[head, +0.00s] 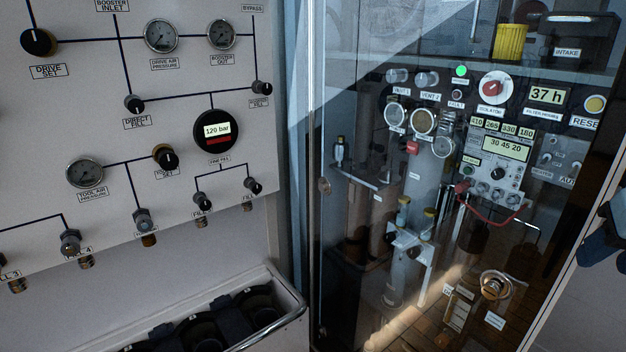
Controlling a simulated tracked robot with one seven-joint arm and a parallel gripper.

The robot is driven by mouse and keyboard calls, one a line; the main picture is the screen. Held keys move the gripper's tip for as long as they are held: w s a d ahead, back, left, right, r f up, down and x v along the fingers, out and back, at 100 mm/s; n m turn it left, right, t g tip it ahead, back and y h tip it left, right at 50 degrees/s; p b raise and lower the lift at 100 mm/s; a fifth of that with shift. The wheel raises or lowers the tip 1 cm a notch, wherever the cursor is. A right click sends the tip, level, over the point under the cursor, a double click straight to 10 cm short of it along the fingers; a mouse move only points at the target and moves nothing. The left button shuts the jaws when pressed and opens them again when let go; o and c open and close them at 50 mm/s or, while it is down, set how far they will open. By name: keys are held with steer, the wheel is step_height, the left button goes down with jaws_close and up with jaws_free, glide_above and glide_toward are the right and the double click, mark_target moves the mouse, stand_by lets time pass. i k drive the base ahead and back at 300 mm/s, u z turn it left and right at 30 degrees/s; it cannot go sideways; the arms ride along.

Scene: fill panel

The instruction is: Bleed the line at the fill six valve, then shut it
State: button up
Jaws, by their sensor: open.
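The fill panel (100,200) fills the left of the head view. Two small black knobs hang on a branched line below a round display (216,131) reading 120 bar. The right-hand knob (252,186) has a label beginning "FIL"; its number is too small to read, so I cannot confirm it is the fill six valve. The left-hand knob (202,200) carries a similar label. Whether either valve is open cannot be told. My gripper (607,256) shows partly at the right edge, dark, open and empty, far from these knobs. Part of it is cut off.
A glass-fronted cabinet (440,180) with gauges and displays stands right of the panel. A rack with a metal rail (290,318) and dark round wells juts out below the panel. Fill 4 (70,240) and a tool air gauge (84,173) are further left.

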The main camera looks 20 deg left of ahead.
mark_target(254, 186)
steer(key=u, duration=0.75)
steer(key=i, duration=0.1)
steer(key=z, duration=1.6)
steer(key=k, duration=1.2)
steer(key=u, duration=1)
steer(key=k, duration=0.15)
steer(key=u, duration=1.15)
steer(key=i, duration=1)
